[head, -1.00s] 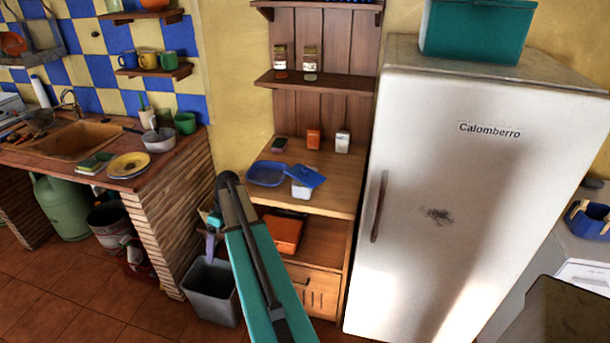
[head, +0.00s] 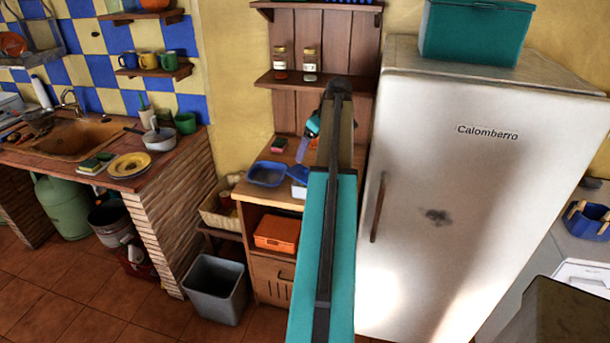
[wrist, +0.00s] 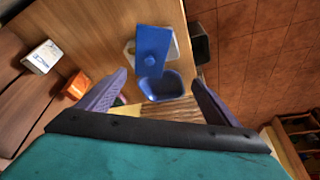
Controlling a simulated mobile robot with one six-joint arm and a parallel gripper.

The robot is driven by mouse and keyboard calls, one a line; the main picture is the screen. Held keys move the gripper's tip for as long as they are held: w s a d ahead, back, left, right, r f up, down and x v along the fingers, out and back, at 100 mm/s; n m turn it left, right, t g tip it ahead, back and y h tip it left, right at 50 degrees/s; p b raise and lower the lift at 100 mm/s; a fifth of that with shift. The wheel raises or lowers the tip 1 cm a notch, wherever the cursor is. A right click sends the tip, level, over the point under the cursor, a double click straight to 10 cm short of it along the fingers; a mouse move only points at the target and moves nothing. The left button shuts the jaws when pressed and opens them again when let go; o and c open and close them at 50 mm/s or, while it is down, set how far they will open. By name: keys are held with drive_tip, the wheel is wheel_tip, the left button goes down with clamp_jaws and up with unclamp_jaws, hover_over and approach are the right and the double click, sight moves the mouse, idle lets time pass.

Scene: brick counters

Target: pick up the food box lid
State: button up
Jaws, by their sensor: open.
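The blue food box lid (wrist: 152,45) lies flat-looking across a white food box (wrist: 174,50) on the wooden counter in the wrist view. In the head view the lid (head: 298,173) is mostly hidden by my arm, with a bit of the white box (head: 299,190) below it. My gripper (wrist: 158,77) is open and empty, its purple fingers spread wide. The lid appears beyond the fingertips, between their lines, not touched. In the head view my gripper (head: 303,152) is above the counter near the lid.
A blue dish (wrist: 161,88) sits beside the lid, also on the counter (wrist: 80,40). An orange box (wrist: 76,86) and a white box (wrist: 42,56) stand at the left. The fridge (head: 450,200) rises close right of my arm. Shelves (head: 300,82) hang above.

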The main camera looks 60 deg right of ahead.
drive_tip(key=s, duration=0.1)
drive_tip(key=d, duration=0.1)
drive_tip(key=s, duration=0.1)
drive_tip(key=shift+s+d+r, duration=0.2)
drive_tip(key=shift+s+d, duration=0.05)
drive_tip(key=shift+s, duration=0.05)
drive_tip(key=p, duration=0.3)
approach(305, 173)
drive_tip(key=shift+s+f, duration=0.1)
drive_tip(key=shift+f, duration=0.6)
drive_tip(key=shift+s+f, duration=0.15)
drive_tip(key=shift+f, duration=0.5)
drive_tip(key=shift+f, duration=0.1)
drive_tip(key=shift+p+x, duration=1.25)
drive_tip(key=shift+x, duration=1.3)
drive_tip(key=shift+s, duration=0.1)
drive_tip(key=c, duration=1.2)
